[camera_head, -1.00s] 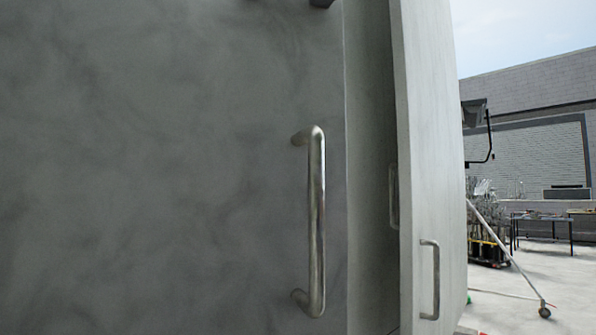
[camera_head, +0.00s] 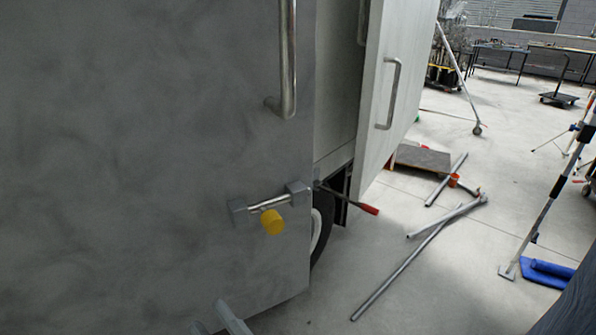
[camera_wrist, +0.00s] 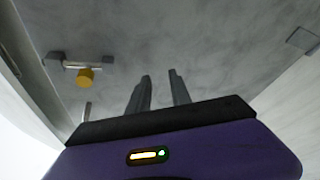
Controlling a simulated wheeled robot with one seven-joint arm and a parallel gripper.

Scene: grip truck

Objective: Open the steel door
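The grey steel door (camera_head: 140,130) fills the left of the head view. A vertical bar handle (camera_head: 288,60) sits near its right edge, cut off at the top. My gripper (camera_head: 218,308) shows at the bottom edge of the head view, below and left of the latch. In the wrist view its two fingers (camera_wrist: 160,73) stand apart with nothing between them, facing the grey surface. Their distance from it is unclear.
A pale door panel (camera_head: 400,70) with its own handle (camera_head: 389,95) stands angled out at right. A red-handled tool (camera_head: 362,208) sticks out beside the latch. Pipes (camera_head: 405,270) and a tripod (camera_head: 545,205) with a blue mat (camera_head: 545,272) are on the floor.

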